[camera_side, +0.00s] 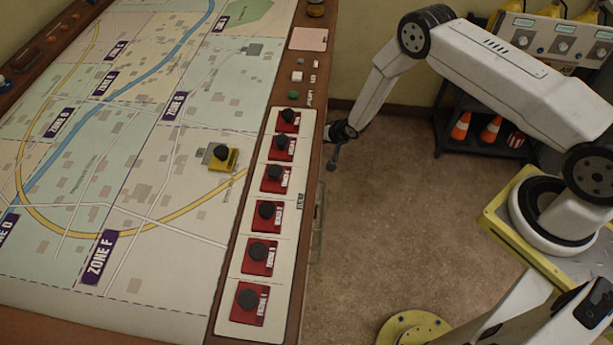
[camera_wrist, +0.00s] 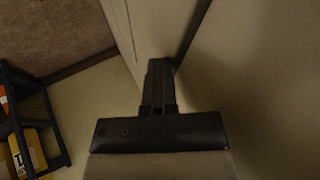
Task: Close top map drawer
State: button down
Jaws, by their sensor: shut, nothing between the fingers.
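The map console (camera_side: 312,120) stands on the left in the side view, with its right side seen at a steep angle. A pale handle-like part (camera_side: 318,215) shows low on that side; I cannot tell which drawer it belongs to, or how far any drawer is out. My gripper (camera_side: 332,163) is beside the console's right edge, pointing down, shut and empty. In the wrist view my gripper's fingers (camera_wrist: 159,72) are together, close to a pale panel (camera_wrist: 155,25) with a dark gap along its right. I cannot tell if they touch it.
Red unit blocks (camera_side: 257,256) with black knobs line the console's right strip. A yellow block (camera_side: 223,158) sits on the map. A black shelf (camera_side: 485,135) with orange cones stands at the back right. The brown floor (camera_side: 385,220) between console and my base is clear.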

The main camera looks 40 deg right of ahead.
jog(key=shift+w+a, duration=0.25)
jog(key=shift+a, duration=0.05)
jog(key=s+d+r, duration=0.4)
jog(key=s+r, duration=0.4)
jog(key=s, duration=0.1)
jog(key=shift+s, duration=0.15)
dwell(0.7)
jog(key=shift+r, duration=0.1)
